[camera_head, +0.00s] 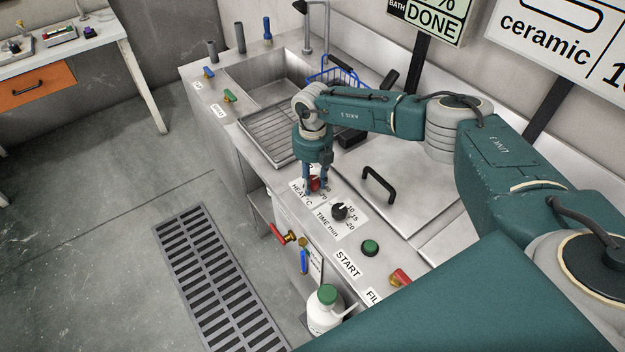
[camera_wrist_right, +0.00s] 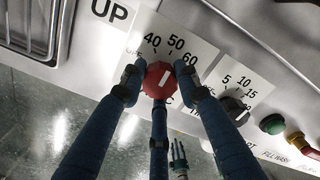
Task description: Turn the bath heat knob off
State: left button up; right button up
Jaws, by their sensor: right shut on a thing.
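The red bath heat knob (camera_head: 314,184) sits on the steel front panel, on a white HEAT °C label. In the right wrist view the knob (camera_wrist_right: 157,80) has a pale mark on its face, and the numbers 40, 50 and 60 show above it. My right gripper (camera_head: 317,182) reaches down over the knob. In the right wrist view its dark blue fingers (camera_wrist_right: 158,84) are closed around the knob, with fingertips at its sides and below. Part of the dial scale is hidden, so I cannot tell the exact setting.
A black TIME knob (camera_head: 339,211), a green START button (camera_head: 370,248) and a red-and-brass valve (camera_head: 400,278) lie along the same panel. The steel lid (camera_head: 405,180) has a black handle. A white bottle (camera_head: 325,310) with a green cap stands near the front.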

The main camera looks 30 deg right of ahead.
jog(key=shift+n, duration=0.4)
jog(key=shift+n+b, duration=0.4)
jog(key=shift+b, duration=0.1)
jog(key=n+b, duration=0.4)
jog(key=n, duration=0.2)
jog(key=shift+f, duration=0.1)
jog(key=n+b, duration=0.2)
jog(key=n, duration=0.2)
jog(key=shift+n+b, duration=0.3)
jog(key=shift+b, duration=0.05)
pick_arm(q)
notch_tip(320, 180, down, 10)
jog(key=b, duration=0.1)
jog(key=shift+d+r+b, duration=0.15)
jog(key=shift+r+b, duration=0.05)
jog(key=shift+b, duration=0.15)
pick_arm(e)
jog(key=shift+n, duration=1.6)
pick_arm(q)
jog(key=shift+w+f, duration=0.1)
pick_arm(e)
jog(key=shift+r+n, duration=0.2)
jog(key=shift+n, duration=0.1)
jog(key=o, duration=1.2)
jog(key=shift+c, duration=0.2)
